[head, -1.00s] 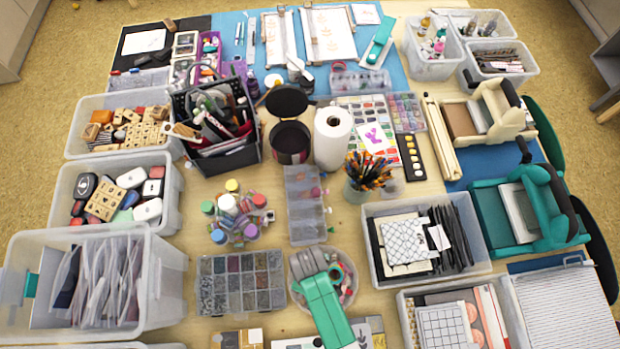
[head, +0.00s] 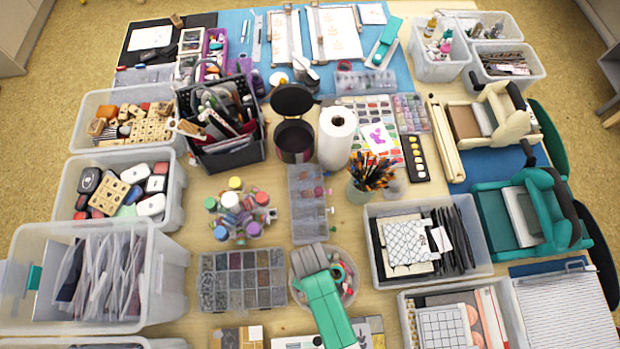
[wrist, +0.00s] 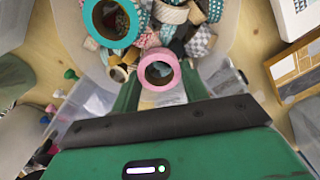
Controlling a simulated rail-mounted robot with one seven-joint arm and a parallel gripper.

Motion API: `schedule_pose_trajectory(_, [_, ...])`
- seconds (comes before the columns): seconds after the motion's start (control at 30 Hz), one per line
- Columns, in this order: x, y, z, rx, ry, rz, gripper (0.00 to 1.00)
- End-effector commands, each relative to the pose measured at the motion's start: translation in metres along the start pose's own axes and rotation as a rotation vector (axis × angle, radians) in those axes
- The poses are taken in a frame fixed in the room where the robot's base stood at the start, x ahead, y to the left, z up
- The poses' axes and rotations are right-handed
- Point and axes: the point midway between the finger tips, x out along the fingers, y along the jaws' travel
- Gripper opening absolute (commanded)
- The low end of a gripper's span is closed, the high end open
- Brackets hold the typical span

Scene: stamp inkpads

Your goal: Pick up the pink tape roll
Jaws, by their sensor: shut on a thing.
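The pink tape roll (wrist: 160,70) is in the wrist view, a ring with a dark hole, held between the two green fingers of my gripper (wrist: 160,78). My gripper is shut on it. The roll is at or just above the other tape rolls in the clear round tub (wrist: 238,42); I cannot tell whether it touches them. In the head view my green and grey gripper (head: 325,290) is over the same tub (head: 354,297) and hides most of it. The pink roll cannot be made out there.
A teal-edged roll (wrist: 111,22) lies close to the pink one. A divided bead box (head: 242,280) stands left of the tub, a clear flat case (head: 307,205) behind it, and a bin of dark sheets (head: 428,238) to the right. Paint bottles (head: 240,212) stand behind left.

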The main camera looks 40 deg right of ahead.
Motion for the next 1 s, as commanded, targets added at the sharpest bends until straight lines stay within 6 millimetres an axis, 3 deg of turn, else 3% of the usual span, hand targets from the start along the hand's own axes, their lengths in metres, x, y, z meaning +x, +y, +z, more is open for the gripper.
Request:
schedule_pose_trajectory(0.1, [-0.018,-0.004,0.003,-0.001,-0.001,-0.001,0.23])
schedule_pose_trajectory(0.6, [-0.027,-0.103,0.081,-0.003,-0.002,-0.002,0.23])
schedule_pose_trajectory(0.8, [-0.03,-0.123,0.096,-0.001,0.0,-0.001,0.23])
schedule_pose_trajectory(1.0, [-0.031,-0.126,0.099,0.0,0.001,0.0,0.23])
